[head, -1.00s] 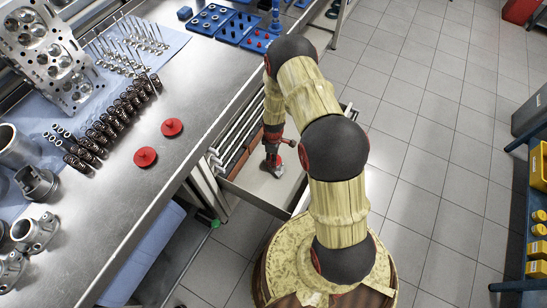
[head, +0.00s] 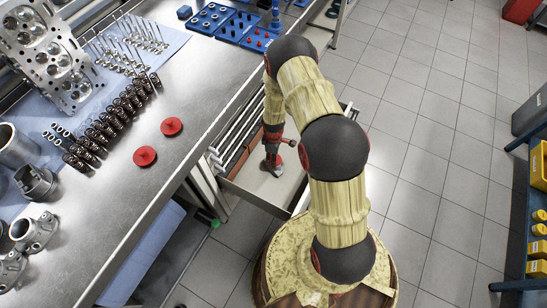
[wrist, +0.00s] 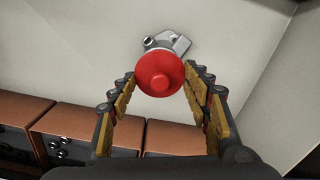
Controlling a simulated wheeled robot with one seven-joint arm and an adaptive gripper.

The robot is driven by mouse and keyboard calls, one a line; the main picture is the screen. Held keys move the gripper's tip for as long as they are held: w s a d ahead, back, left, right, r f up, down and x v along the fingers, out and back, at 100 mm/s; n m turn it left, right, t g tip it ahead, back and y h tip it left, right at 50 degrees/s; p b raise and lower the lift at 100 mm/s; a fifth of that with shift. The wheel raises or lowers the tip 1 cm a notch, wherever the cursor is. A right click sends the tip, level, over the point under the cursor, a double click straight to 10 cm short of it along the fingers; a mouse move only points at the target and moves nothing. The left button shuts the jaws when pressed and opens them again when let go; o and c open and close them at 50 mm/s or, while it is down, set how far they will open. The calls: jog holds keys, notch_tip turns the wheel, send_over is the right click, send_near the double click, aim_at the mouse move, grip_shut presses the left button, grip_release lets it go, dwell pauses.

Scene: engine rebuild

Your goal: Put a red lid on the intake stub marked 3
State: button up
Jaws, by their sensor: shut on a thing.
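My gripper (wrist: 160,76) reaches down into an open drawer (head: 262,194) beside the bench. In the wrist view its fingers are closed around a round red lid (wrist: 160,74). A grey metal part (wrist: 177,45) with a flange shows just beyond the lid; I cannot tell whether they touch. In the head view my gripper (head: 273,165) is small and the lid is hard to make out. Two other red lids (head: 145,156) (head: 171,126) lie on the steel bench. I see no legible mark 3 on any stub.
The steel bench (head: 180,85) holds a cylinder head (head: 45,55), valve springs (head: 115,115), metal housings (head: 35,184) and blue trays (head: 210,20). Brown boxes (wrist: 80,122) line the drawer. A shelf with yellow bins (head: 540,165) stands at the right. The tiled floor (head: 430,120) between is clear.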

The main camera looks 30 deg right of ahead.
jog(key=shift+f, duration=0.2)
dwell(0.3)
jog(key=o, duration=0.9)
jog(key=shift+r, duration=0.1)
jog(key=shift+r+p, duration=2.25)
jog(key=shift+r, duration=1.45)
